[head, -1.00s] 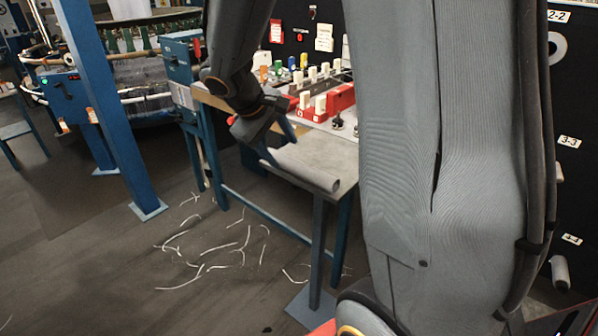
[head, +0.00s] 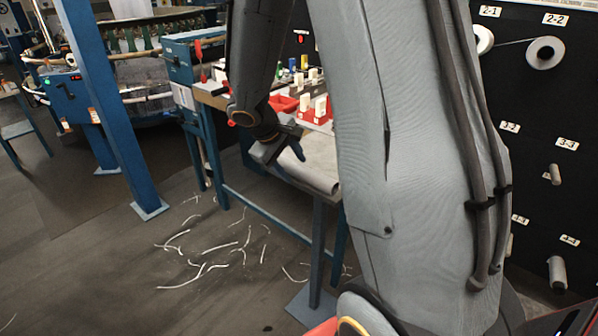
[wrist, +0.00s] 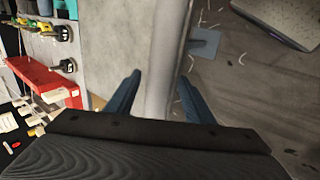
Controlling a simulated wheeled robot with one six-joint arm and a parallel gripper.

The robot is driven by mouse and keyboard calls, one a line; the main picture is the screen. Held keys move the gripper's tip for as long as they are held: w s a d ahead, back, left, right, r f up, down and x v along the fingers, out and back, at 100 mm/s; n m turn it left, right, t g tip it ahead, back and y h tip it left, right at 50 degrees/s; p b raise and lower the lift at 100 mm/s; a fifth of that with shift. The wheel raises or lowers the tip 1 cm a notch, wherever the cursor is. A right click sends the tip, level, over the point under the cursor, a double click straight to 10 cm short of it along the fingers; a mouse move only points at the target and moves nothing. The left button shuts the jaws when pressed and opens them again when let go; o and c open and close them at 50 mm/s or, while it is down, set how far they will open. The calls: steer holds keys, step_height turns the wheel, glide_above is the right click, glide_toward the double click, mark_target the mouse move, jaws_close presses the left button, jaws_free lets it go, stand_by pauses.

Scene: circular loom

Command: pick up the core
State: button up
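The core is a plain grey tube (head: 312,172) lying along the front edge of the work table (head: 322,148). In the wrist view the core (wrist: 166,50) runs up the picture between the two blue fingers of my gripper (wrist: 160,82). The fingers are apart, with a gap on both sides of the core. I cannot tell how far down beside it the tips reach.
Red holders (head: 318,118) with white pieces stand behind the core on the table. A blue post (head: 112,110) stands at left. A black rack (head: 540,110) with pegs and spools is at right. White thread scraps (head: 205,268) lie on the floor.

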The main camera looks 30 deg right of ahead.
mark_target(292, 168)
steer(key=c, duration=1)
step_height(292, 168, up, 10)
steer(key=shift+r+b, duration=0.1)
steer(key=shift+b, duration=0.4)
steer(key=o, duration=0.5)
jaws_close()
